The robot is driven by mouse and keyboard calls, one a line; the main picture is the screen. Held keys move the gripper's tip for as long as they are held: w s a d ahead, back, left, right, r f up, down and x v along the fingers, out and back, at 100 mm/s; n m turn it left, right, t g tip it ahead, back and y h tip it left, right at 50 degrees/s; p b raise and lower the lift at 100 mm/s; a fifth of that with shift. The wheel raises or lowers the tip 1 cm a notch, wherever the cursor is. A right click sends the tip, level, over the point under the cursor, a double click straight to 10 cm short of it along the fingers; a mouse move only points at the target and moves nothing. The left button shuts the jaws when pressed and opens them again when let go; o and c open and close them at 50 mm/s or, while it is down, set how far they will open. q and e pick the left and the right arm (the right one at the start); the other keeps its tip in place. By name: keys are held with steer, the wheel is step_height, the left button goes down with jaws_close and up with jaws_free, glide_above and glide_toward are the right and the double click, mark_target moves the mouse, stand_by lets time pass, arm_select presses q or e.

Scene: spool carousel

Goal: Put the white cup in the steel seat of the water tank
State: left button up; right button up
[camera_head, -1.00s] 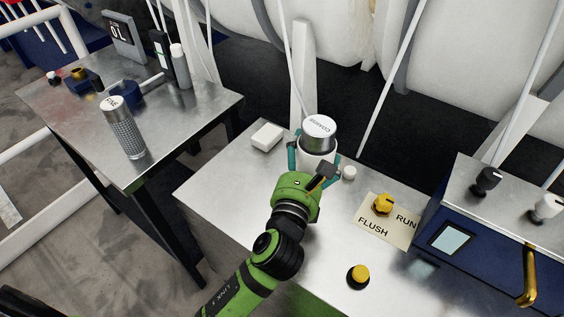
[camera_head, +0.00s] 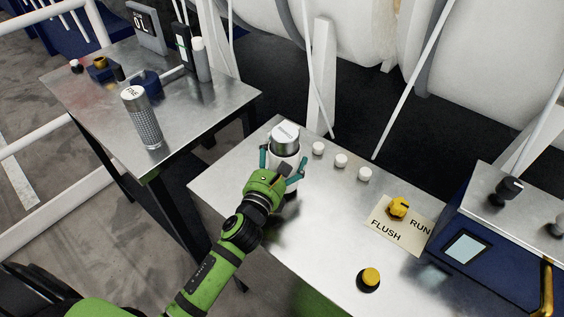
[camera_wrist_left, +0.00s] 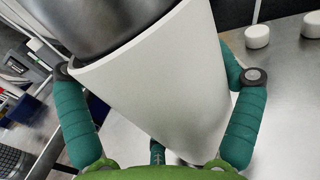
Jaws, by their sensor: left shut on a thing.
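A steel cylinder with a pale labelled top (camera_head: 285,132) rises out of the cup's upper end. In the left wrist view the white cup (camera_wrist_left: 168,92) fills the space between the teal fingers, with the dark steel part above its rim. I cannot tell whether the cup touches the worktop. I cannot make out a steel seat of a water tank for certain. My right gripper is not in view.
Three small white knobs (camera_head: 341,160) stand in a row right of the cup. A yellow FLUSH/RUN knob (camera_head: 397,207), a yellow button (camera_head: 370,278) and a blue box (camera_head: 480,235) are farther right. The left table (camera_head: 188,127) holds a mesh cylinder (camera_head: 143,118) and a display unit (camera_head: 146,32).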

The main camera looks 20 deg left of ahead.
arm_select(q)
steer(key=shift+f, duration=0.85)
steer(key=shift+f, duration=0.15)
steer(key=o, duration=0.9)
steer(key=shift+c, duration=0.2)
